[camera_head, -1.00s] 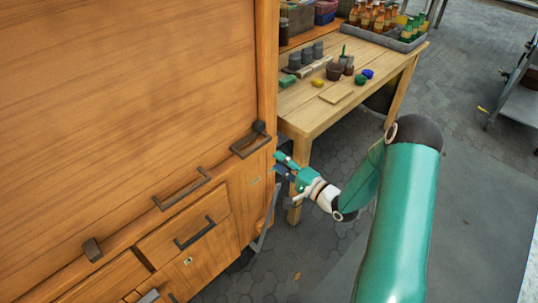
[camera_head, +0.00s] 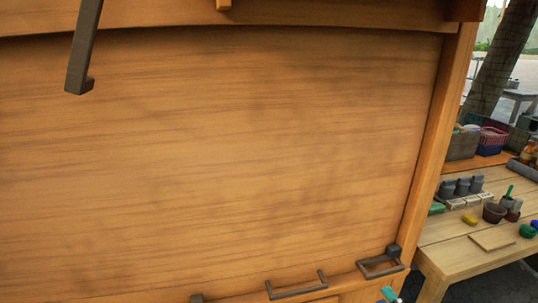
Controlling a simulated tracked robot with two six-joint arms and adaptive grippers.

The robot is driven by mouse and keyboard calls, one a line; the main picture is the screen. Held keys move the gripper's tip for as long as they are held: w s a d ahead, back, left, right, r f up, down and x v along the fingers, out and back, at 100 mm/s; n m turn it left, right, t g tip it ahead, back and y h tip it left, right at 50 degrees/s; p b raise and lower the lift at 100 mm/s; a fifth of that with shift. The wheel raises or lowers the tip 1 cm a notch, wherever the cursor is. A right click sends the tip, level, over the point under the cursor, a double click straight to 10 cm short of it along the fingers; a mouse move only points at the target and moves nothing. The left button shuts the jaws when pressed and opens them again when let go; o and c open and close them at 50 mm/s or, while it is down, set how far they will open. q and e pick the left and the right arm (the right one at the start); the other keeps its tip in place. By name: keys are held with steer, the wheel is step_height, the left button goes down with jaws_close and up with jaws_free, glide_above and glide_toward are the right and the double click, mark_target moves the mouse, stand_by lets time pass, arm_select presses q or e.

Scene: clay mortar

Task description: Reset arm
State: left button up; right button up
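My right gripper shows only as a small teal tip (camera_head: 389,294) at the bottom edge of the head view, just below the dark square handle on the cabinet. Whether its fingers are open or closed is hidden by the frame edge. My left gripper is not in view. A large wooden cabinet (camera_head: 230,150) fills most of the view, with its flat front panel facing me.
Dark metal handles (camera_head: 297,286) and (camera_head: 380,264) stick out along the cabinet's lower ledge. A dark bar (camera_head: 82,50) hangs at the upper left. A wooden table (camera_head: 465,252) with pots, blocks and baskets stands at the right.

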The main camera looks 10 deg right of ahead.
steer(key=w+a+f+n+g+y, duration=0.1)
steer(key=a+f+g, duration=0.15)
steer(key=a, duration=0.65)
steer(key=w+a+f+n+g+y, duration=0.15)
steer(key=a+f, duration=0.25)
steer(key=a, duration=0.5)
steer(key=s+a+f+n+g, duration=0.3)
steer(key=s+a+f+g, duration=0.3)
steer(key=f, duration=0.3)
steer(key=s+f+n+g+h, duration=0.1)
steer(key=s+f+n+g, duration=0.2)
steer(key=s, duration=0.5)
steer(key=s+f+n+g+h, duration=0.1)
steer(key=s+f+n+g, duration=0.3)
steer(key=s, duration=0.4)
steer(key=shift+s+a+n, duration=0.15)
steer(key=shift+a+n, duration=0.1)
steer(key=shift+n, duration=0.5)
steer(key=shift+f, duration=0.1)
